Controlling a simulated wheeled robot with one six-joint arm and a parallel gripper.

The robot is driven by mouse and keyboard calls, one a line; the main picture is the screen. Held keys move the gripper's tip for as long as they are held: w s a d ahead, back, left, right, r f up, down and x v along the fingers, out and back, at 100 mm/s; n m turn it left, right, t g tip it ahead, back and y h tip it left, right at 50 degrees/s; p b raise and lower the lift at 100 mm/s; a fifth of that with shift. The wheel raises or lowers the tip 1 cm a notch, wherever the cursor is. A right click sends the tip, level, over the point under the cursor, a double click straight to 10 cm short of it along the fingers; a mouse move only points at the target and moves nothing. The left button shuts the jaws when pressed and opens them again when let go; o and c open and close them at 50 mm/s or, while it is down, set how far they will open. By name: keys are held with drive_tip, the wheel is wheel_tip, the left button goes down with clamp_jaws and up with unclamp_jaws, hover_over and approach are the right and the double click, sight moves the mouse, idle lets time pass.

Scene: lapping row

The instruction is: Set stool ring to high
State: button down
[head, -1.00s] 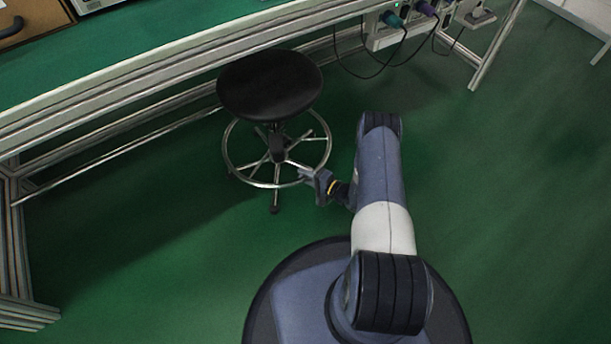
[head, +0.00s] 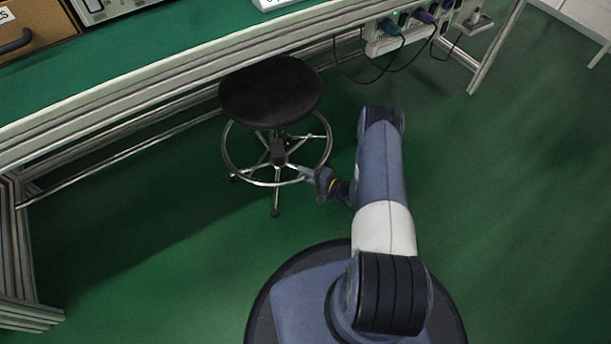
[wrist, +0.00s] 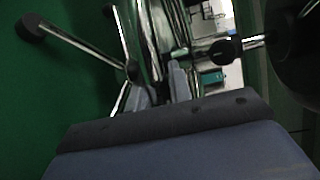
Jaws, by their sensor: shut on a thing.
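The stool has a round black seat (head: 270,92), a chrome foot ring (head: 225,150) and star legs on casters. It stands at the front edge of the workbench, its seat beside the bench's edge. My gripper (head: 305,172) is at the ring's front right side, shut on the ring. In the wrist view, the fingers (wrist: 158,88) close around the chrome ring tube (wrist: 150,40), with a leg and a black caster (wrist: 30,27) to the left. The dark seat (wrist: 300,60) fills the upper right there. The exact contact is partly hidden by the gripper's body.
The workbench (head: 150,90) with its aluminium frame runs across the back. A power strip (head: 385,38) with plugs and hanging cables is under its edge at the upper right. A bench leg (head: 25,260) stands at the left. The green floor (head: 510,200) is clear at the right.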

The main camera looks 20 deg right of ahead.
drive_tip(key=shift+r, duration=0.3)
drive_tip(key=c, duration=1.3)
unclamp_jaws()
drive_tip(key=p+v, duration=0.2)
drive_tip(key=v, duration=0.8)
drive_tip(key=shift+s+d, duration=0.3)
drive_tip(key=b+x, duration=0.2)
drive_tip(key=x, duration=0.8)
drive_tip(key=shift+w+a+f, duration=0.15)
drive_tip(key=shift+a, duration=0.05)
drive_tip(key=shift+w+a+f+b, duration=0.15)
drive_tip(key=shift+w+f+b, duration=0.1)
drive_tip(key=shift+b, duration=0.1)
drive_tip(key=shift+f, duration=0.4)
